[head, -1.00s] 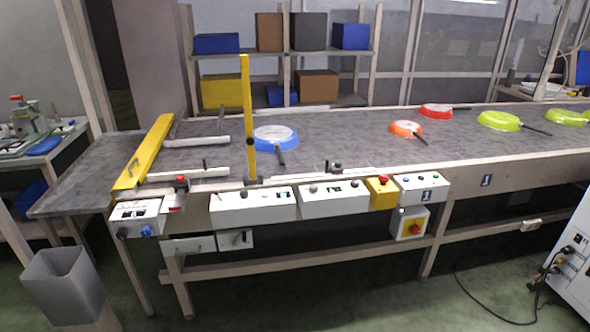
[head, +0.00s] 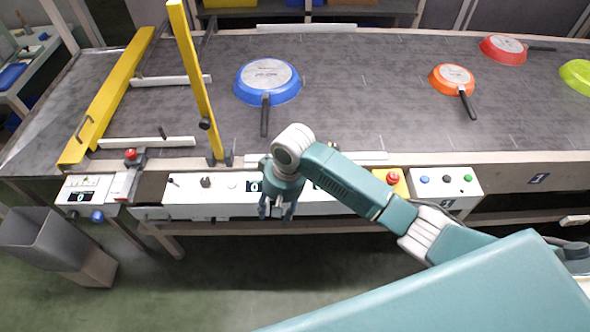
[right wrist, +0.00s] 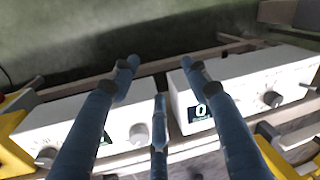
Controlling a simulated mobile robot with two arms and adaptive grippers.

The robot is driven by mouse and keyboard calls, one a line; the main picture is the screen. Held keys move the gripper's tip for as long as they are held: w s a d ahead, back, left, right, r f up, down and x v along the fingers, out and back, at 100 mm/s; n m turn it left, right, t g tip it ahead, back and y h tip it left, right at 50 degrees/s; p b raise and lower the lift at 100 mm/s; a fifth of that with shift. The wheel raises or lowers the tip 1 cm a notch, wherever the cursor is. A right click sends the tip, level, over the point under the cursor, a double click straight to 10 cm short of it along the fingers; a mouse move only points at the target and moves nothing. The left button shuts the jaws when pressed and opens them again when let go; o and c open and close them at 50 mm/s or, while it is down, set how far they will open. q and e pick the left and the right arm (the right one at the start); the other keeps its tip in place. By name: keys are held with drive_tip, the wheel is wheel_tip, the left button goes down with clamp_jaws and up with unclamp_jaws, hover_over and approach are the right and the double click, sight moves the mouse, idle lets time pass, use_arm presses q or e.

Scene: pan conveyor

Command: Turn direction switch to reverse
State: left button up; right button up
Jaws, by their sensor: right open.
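My right gripper (head: 277,210) is over the front control panels, its fingers pointing down. It also shows in the right wrist view (right wrist: 159,75), with its fingers spread apart and nothing between them. The left white control box (head: 225,209) carries small knobs, including a dark knob (head: 205,182), and a display reading 0 (head: 254,186). In the right wrist view, that display (right wrist: 200,112) and a round knob (right wrist: 272,99) sit on one box; another knob (right wrist: 139,133) is on the neighbouring box. I cannot tell which knob is the direction switch. My left gripper is out of view.
A yellow box with a red button (head: 392,178) and a white button box (head: 446,184) stand to the right. A yellow upright bar (head: 196,80) rises at the left. Blue (head: 252,91), orange (head: 440,80) and red (head: 497,56) pans lie on the belt (head: 345,100).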

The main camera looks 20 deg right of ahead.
drive_tip(key=w+d+r+m+h, duration=0.2)
drive_tip(key=w+d+r+m, duration=0.2)
drive_tip(key=w+d+r, duration=0.45)
drive_tip(key=shift+g, duration=0.4)
drive_tip(key=f, duration=0.3)
drive_tip(key=f+p, duration=0.1)
drive_tip(key=f, duration=0.2)
drive_tip(key=f+p, duration=0.1)
drive_tip(key=f, duration=0.2)
drive_tip(key=shift+w+a, duration=0.15)
drive_tip(key=shift+a, duration=0.15)
drive_tip(key=c, duration=1.2)
